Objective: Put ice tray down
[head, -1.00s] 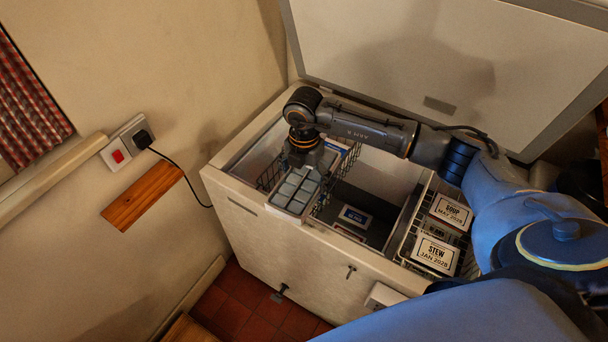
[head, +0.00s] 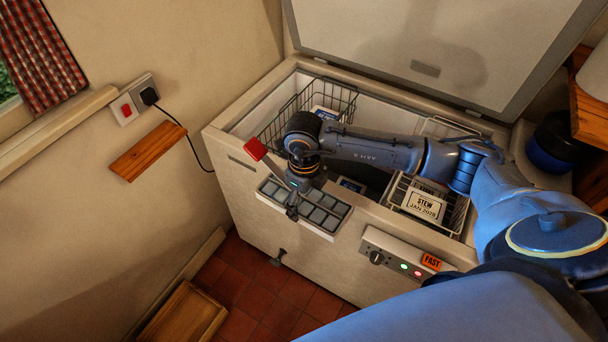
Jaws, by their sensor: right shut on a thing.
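The ice tray (head: 325,209) is grey with several square cells. It is in front of the chest freezer's (head: 240,188) front wall, near the front rim, and looks roughly level. My right gripper (head: 292,210) points down and is shut on the tray toward its left part. The gripper hides some of the cells. Whether the tray touches the freezer cannot be told. My left gripper is not in view.
The freezer lid (head: 390,45) stands open. Inside are a wire basket (head: 330,93) at left and a STEW box (head: 425,204) at right. A red flat-headed item (head: 255,149) shows by the front rim. A wooden box (head: 183,316) stands on the tiled floor.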

